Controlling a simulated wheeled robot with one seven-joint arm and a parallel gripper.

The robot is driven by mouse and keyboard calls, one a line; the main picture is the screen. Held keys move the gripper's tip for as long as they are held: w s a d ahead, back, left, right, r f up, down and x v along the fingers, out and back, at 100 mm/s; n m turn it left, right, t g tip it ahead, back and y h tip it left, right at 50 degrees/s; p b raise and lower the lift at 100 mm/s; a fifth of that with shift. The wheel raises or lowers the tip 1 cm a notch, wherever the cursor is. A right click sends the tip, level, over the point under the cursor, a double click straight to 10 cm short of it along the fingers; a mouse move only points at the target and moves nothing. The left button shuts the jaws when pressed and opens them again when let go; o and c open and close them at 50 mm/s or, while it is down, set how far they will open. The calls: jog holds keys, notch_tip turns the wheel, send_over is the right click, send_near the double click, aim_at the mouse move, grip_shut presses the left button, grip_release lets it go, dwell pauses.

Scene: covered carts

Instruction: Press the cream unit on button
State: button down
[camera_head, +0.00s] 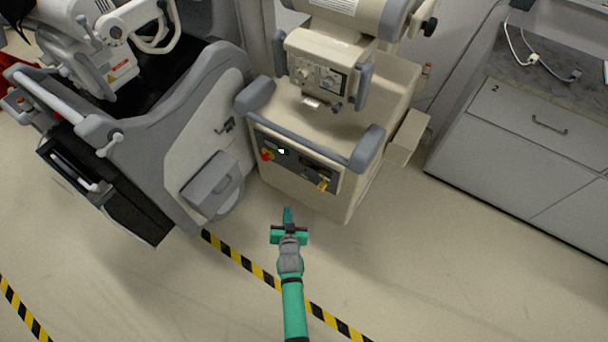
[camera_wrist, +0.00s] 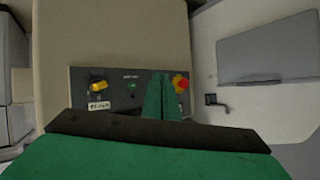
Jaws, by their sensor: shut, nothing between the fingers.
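The cream unit (camera_head: 300,190) stands in the middle of the head view, with a dark control panel (camera_head: 297,162) low on its front. The panel carries a small lit green button (camera_head: 282,151), a red knob on yellow (camera_head: 267,155) and a yellow switch (camera_head: 322,184). The wrist view shows the green button (camera_wrist: 132,86) left of my fingers, the red knob (camera_wrist: 181,82) just right of them and the yellow switch (camera_wrist: 98,86) further left. My green gripper (camera_head: 287,211) is shut and empty, apart from the panel in front of it. The fingers (camera_wrist: 160,80) hide part of the panel.
A grey-white cart (camera_head: 205,135) with a protruding grey box (camera_head: 211,185) stands close on the left. White cabinets (camera_head: 510,140) stand at the right. Yellow-black tape (camera_head: 240,260) crosses the floor under my arm. The floor before the unit looks clear.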

aim_at(304, 174)
jog(key=w, duration=0.5)
jog(key=shift+w+f, duration=0.2)
jog(key=shift+w, duration=0.15)
jog(key=shift+d, duration=0.1)
jog(key=w+d, duration=0.5)
jog(key=w, duration=0.2)
jog(key=shift+w+d, duration=0.1)
jog(key=shift+d, duration=0.05)
dwell(0.4)
jog(key=shift+w, duration=0.1)
dwell(0.6)
